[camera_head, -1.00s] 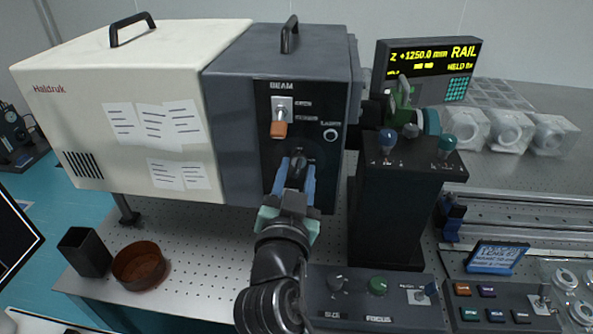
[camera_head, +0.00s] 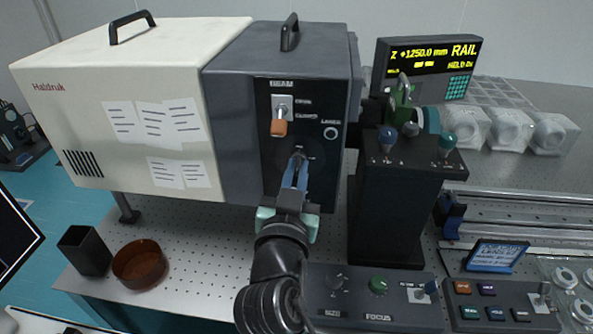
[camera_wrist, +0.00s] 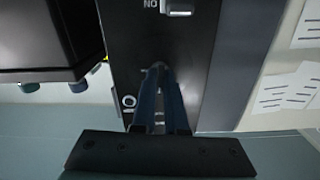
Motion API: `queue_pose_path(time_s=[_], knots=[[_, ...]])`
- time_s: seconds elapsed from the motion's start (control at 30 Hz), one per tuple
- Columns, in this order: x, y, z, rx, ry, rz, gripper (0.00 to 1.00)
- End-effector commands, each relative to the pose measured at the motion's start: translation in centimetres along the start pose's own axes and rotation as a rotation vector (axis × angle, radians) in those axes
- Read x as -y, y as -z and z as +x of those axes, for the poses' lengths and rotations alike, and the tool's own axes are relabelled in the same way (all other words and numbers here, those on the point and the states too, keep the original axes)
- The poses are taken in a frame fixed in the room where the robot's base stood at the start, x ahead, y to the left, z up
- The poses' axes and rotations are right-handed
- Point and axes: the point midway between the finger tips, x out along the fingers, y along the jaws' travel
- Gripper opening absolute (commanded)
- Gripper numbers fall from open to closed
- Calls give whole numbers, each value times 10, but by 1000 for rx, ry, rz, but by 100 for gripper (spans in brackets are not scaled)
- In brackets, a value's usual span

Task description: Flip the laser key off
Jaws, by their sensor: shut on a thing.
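The laser key (camera_head: 299,151) is on the lower front panel of the dark laser unit (camera_head: 325,180), below the beam lever. Only a little of it shows between my fingertips. My gripper (camera_head: 297,162) reaches up to the panel with its blue fingers shut on the key. In the wrist view, my gripper (camera_wrist: 159,72) has its fingertips together at the panel. They cover the key there, so its turn angle cannot be made out.
The beam lever (camera_head: 279,127) with an orange handle sits just above my gripper. A dark pedestal with knobs (camera_head: 390,200) stands close on the right. Control boxes (camera_head: 377,300) lie in front. A brown bowl (camera_head: 139,263) and black cup (camera_head: 85,250) stand at left.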

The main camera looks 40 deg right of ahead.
Motion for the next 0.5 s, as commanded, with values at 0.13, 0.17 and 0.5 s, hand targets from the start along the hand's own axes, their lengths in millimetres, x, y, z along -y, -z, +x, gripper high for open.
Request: queue_pose_path(time_s=[0.13, 0.17, 0.5], knots=[[1, 0, 0, 0, 2, -95, 0], [1, 0, 0, 0, 2, -105, 0], [0, 0, 0, 0, 0, -122, 12]])
